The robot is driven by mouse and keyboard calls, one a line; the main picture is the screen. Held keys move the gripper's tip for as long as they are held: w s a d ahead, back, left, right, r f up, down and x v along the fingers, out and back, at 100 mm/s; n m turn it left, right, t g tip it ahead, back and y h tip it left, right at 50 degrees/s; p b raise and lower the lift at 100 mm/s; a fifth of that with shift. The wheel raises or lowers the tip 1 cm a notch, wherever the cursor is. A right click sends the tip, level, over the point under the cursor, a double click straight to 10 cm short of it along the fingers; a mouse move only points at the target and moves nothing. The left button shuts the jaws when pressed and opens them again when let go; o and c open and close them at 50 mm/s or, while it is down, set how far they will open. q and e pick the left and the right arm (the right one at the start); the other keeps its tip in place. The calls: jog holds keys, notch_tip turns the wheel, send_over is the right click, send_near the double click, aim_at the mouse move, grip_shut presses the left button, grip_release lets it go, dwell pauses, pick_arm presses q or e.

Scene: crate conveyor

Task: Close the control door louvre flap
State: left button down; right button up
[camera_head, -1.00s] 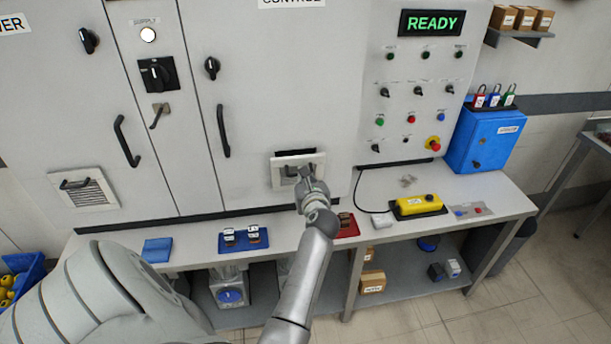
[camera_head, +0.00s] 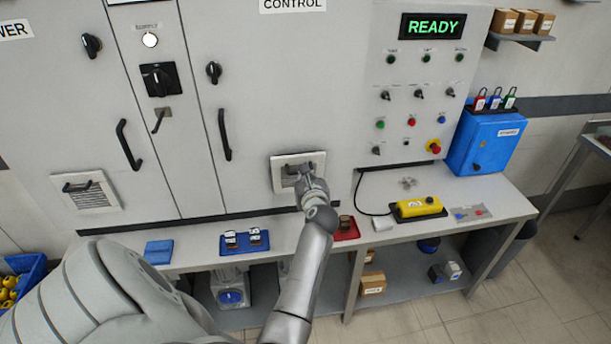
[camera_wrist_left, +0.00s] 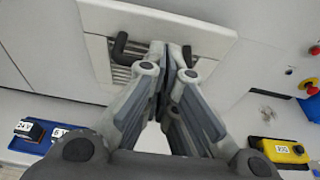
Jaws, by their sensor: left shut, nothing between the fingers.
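The louvre flap (camera_head: 283,173) is a pale framed panel with grey slats and a dark handle, low on the control door (camera_head: 280,100). It looks flat or nearly flat against the door; a small gap cannot be ruled out. My left gripper (camera_head: 306,176) is shut and empty in front of the flap, covering its lower right part. In the left wrist view the flap (camera_wrist_left: 210,40) fills the top, and the shut fingertips (camera_wrist_left: 168,52) are at its handle (camera_wrist_left: 122,48), touching or very close. My right gripper is not in view.
A similar louvre (camera_head: 90,192) is on the power door at left. Below the flap, a bench (camera_head: 190,252) carries a blue tray (camera_head: 243,241), a red tray (camera_head: 347,230) and a yellow pendant (camera_head: 419,207). A blue lock box (camera_head: 485,142) is at right.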

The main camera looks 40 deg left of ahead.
pick_arm(q)
jog(key=shift+a, duration=0.35)
dwell(0.5)
